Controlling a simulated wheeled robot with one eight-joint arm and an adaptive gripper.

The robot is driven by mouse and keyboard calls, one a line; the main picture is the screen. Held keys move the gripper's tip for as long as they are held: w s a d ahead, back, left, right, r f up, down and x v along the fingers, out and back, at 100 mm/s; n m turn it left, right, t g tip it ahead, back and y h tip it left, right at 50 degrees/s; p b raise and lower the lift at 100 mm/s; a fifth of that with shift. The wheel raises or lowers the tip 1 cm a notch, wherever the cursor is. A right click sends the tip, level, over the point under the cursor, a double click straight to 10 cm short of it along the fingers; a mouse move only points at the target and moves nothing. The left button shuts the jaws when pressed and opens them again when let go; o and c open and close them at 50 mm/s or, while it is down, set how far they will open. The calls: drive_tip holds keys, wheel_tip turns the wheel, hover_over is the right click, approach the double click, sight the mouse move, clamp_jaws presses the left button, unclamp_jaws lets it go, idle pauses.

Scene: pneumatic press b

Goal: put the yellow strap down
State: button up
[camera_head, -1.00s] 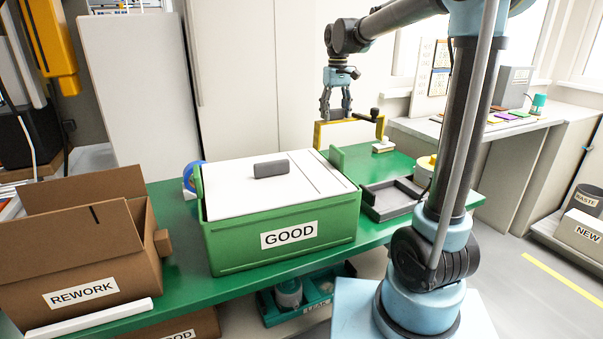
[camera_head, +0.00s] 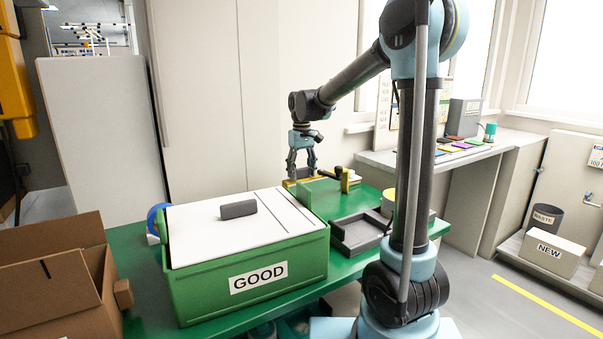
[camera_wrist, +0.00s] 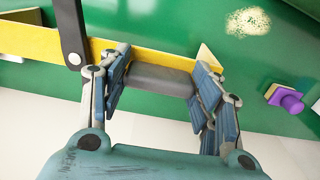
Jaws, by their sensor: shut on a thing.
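The yellow strap (camera_head: 290,184) is a long, narrow bar with a black-knobbed lever (camera_head: 338,172) at its right end. My gripper (camera_head: 302,177) points down and is shut on the strap. In the wrist view the strap (camera_wrist: 155,59) crosses beyond my fingers (camera_wrist: 162,72), with a grey piece (camera_wrist: 155,80) between them and a dark lever arm at left. I cannot tell whether the strap touches the table.
The GOOD box (camera_head: 250,305) with its white lid stands in front. A grey tray (camera_head: 355,243) lies to its right. The REWORK carton (camera_head: 45,295) is at left. A purple-knobbed part (camera_wrist: 290,101) sits right of my gripper in the wrist view.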

drive_tip(key=o, duration=1.6)
drive_tip(key=shift+c, duration=0.2)
wheel_tip(320, 180, up, 12)
